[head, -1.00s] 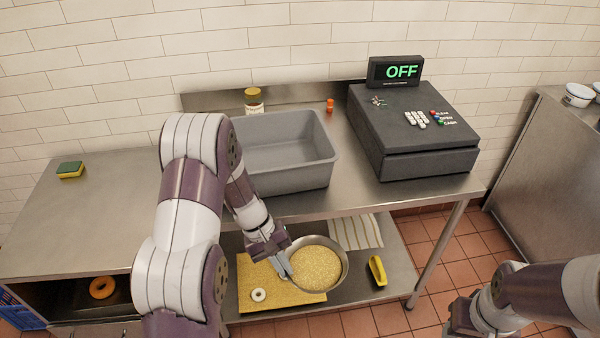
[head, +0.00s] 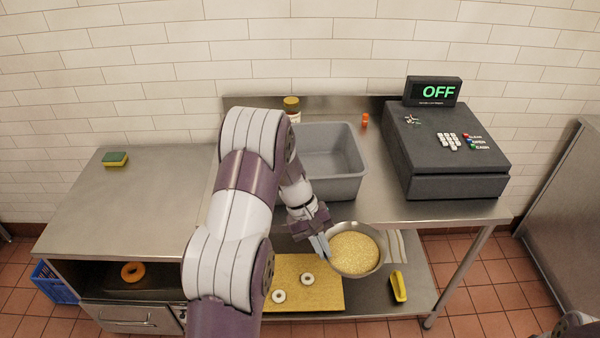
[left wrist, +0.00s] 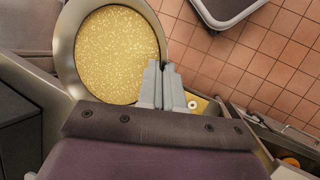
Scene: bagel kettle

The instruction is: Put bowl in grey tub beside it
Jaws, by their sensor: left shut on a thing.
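The metal bowl (head: 382,262) is filled with yellow grains and is held in front of the table's front edge, above the lower shelf. My left gripper (head: 322,244) is shut on its left rim. In the left wrist view the fingers (left wrist: 161,88) grip the rim of the bowl (left wrist: 66,50), which looks roughly level. The grey tub (head: 340,188) stands on the tabletop, higher than and behind the bowl; my left arm hides its left part. Of my right arm only a small piece shows at the bottom right corner; its gripper is not visible.
A black cash register (head: 455,187) stands right of the tub. A jar (head: 292,108) and a small orange bottle (head: 365,120) stand behind. The lower shelf holds a yellow board (head: 318,292) with two pale rings, a striped cloth (head: 396,246) and a yellow item (head: 398,287).

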